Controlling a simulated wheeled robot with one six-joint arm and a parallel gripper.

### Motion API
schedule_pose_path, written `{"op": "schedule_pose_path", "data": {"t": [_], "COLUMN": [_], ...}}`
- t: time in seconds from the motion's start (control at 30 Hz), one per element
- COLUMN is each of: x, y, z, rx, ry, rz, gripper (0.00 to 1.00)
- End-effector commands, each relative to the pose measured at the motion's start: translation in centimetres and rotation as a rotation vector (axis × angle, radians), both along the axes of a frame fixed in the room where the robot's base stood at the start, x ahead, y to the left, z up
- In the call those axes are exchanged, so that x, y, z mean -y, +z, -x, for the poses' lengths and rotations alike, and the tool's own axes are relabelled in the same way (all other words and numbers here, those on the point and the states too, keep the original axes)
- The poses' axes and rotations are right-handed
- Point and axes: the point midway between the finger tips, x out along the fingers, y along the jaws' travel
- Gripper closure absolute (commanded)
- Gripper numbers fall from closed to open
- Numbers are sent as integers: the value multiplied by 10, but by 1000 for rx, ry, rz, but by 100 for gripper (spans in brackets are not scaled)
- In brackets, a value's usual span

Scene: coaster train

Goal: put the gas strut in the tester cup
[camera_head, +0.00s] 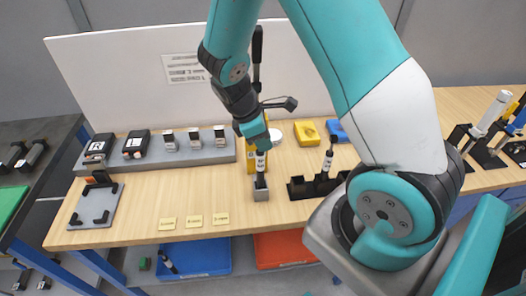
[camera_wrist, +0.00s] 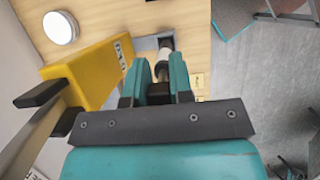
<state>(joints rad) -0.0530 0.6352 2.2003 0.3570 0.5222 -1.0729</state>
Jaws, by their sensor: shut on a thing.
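My gripper (camera_head: 259,147) is shut on a gas strut (camera_head: 260,163), a black and white cylinder held about upright. In the wrist view the strut (camera_wrist: 165,54) shows between the teal fingers of my gripper (camera_wrist: 160,72). The small grey tester cup (camera_head: 261,194) stands on the wooden bench directly below the strut. The strut's lower end is at the cup's mouth; I cannot tell how far inside it is. In the wrist view the cup (camera_wrist: 146,44) is partly hidden behind the fingers and strut.
A yellow tester body (camera_wrist: 88,72) with a lever stands close beside my gripper. A black rack (camera_head: 312,188) holding another strut (camera_head: 328,160) is to the right. Yellow labels (camera_head: 194,220) lie at the front edge. Bare bench (camera_head: 150,205) is free on the left.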

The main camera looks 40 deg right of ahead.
Motion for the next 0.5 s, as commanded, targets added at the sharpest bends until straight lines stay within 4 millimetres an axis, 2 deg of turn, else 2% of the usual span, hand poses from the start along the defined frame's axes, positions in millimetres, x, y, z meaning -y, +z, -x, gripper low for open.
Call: {"op": "schedule_pose_path", "data": {"t": [0.03, 0.2, 0.5], "x": [1, 2, 2], "y": [-12, -32, -29], "z": [0, 1, 1], "rx": [-1, -1, 0], "ry": [-1, -4, -4], "rz": [1, 0, 0], "gripper": [100, 100, 100]}}
